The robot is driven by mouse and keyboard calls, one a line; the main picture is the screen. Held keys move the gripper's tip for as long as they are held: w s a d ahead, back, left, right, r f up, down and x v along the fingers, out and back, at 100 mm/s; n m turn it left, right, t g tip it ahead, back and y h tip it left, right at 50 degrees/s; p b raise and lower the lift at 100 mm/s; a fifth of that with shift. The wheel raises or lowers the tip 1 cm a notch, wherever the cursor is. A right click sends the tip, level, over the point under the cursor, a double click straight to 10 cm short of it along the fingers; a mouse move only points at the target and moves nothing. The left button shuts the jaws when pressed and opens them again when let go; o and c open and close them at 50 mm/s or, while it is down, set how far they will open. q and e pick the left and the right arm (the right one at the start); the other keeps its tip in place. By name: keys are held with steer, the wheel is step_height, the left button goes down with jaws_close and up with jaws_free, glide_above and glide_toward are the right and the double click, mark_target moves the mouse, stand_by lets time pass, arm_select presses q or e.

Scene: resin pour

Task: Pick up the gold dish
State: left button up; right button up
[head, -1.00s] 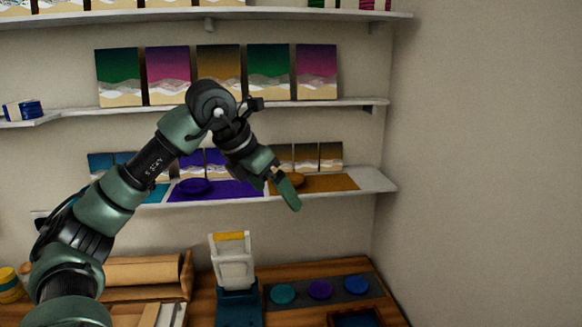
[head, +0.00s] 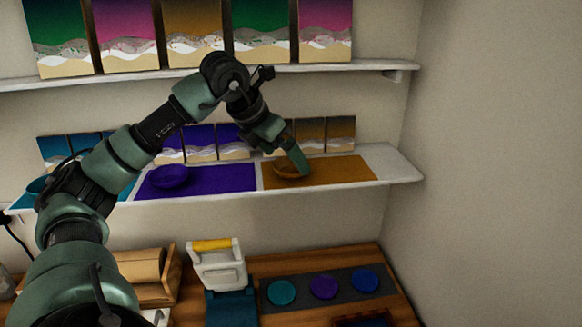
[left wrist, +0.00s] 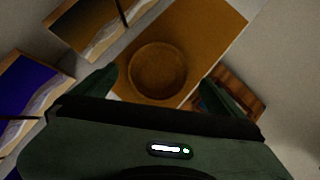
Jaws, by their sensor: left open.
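The gold dish (head: 287,171) sits on an orange-gold mat (head: 340,170) on the lower white shelf. My left gripper (head: 301,168) is at the dish and hides its right part in the head view. In the left wrist view the round dish (left wrist: 158,70) lies ahead between the two spread fingers of my left gripper (left wrist: 160,92). The gripper is open, and no contact with the dish can be made out. My right gripper is not in view.
A purple dish (head: 168,176) on a purple mat (head: 225,179) stands left of the gold mat. Small pictures (head: 340,133) lean behind the mats. The upper shelf (head: 330,68) is above. Below, a wooden bench holds a white frame (head: 218,268) and coloured discs (head: 323,286).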

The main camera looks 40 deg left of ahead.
mark_target(290, 164)
arm_select(q)
steer(key=x, duration=0.3)
steer(key=shift+w+a+f, duration=0.1)
steer(key=shift+w, duration=0.1)
steer(key=shift+s, duration=0.1)
steer(key=shift+c, duration=1.2)
steer(key=c, duration=1.2)
steer(key=shift+r, duration=0.2)
